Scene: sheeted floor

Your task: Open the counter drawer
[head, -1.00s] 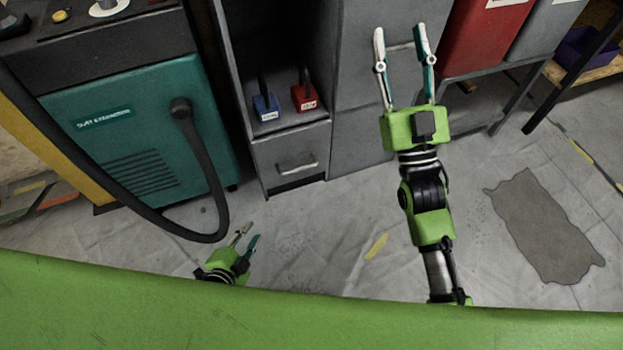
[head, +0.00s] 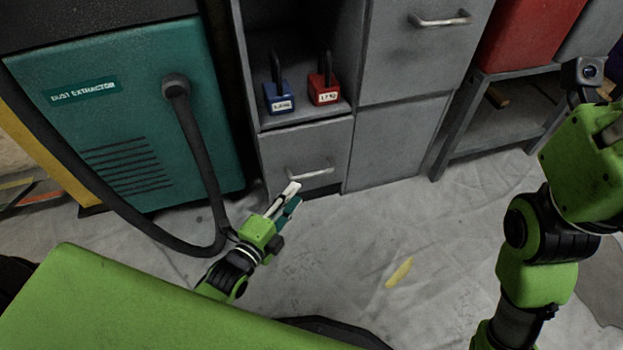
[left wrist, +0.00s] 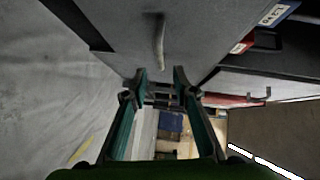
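The grey counter drawer (head: 275,168) with a silver bar handle (head: 312,174) is below an open shelf bay and looks shut. My left gripper (head: 291,197) is open and empty, just in front of and below the handle. In the left wrist view the handle (left wrist: 160,42) is beyond the open fingertips (left wrist: 160,75), apart from them. Another grey front with a silver handle (head: 440,19) is higher on the right. My right gripper's green housing (head: 590,155) is at the right edge; its fingers are not clearly visible.
A red bin (head: 525,35) is on a rack at right. The sheeted floor in front is open.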

